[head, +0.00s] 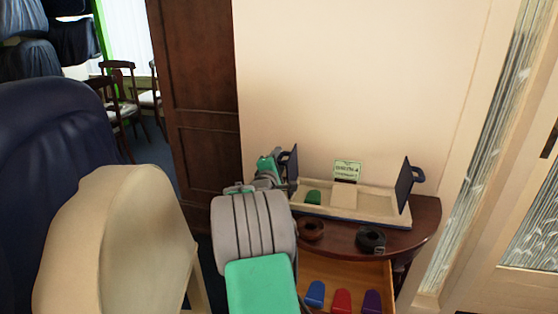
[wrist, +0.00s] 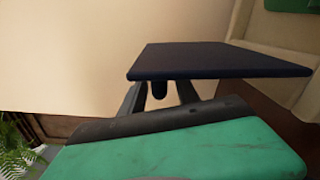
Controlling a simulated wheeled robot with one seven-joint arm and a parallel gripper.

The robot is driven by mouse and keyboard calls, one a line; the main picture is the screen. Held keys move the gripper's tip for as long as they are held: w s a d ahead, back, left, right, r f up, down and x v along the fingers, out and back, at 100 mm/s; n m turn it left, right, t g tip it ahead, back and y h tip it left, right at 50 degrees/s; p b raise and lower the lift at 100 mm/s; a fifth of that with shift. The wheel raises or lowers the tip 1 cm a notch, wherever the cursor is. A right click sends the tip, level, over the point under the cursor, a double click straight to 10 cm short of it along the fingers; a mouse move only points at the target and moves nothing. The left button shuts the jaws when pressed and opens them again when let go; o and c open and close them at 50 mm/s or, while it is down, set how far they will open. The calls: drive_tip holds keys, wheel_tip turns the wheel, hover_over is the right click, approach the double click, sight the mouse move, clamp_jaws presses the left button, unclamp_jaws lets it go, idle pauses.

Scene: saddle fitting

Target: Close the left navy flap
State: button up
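The left navy flap (head: 292,164) stands upright at the left end of a cream open box (head: 355,210). In the wrist view the flap (wrist: 215,61) spreads broad and dark just past my fingers, with a dark handle-like stub (wrist: 159,89) below its edge. My gripper (head: 279,160) is at the outer left side of the flap. In the wrist view my gripper (wrist: 160,92) has its two fingers apart, with the stub between them and gaps on both sides. The fingertips are partly hidden behind the flap, so I cannot tell whether they touch it.
The right navy flap (head: 404,185) also stands upright. A green piece (head: 313,198) lies in the box's left compartment. A brown ring (head: 311,230) and a black ring (head: 371,240) lie on the half-round table (head: 425,215). Its open drawer (head: 345,270) holds blue, red and purple pieces. A green sign stands behind.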

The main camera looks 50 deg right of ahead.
drive_tip(key=shift+c, duration=0.5)
clamp_jaws()
drive_tip(key=shift+r, duration=0.15)
idle(0.8)
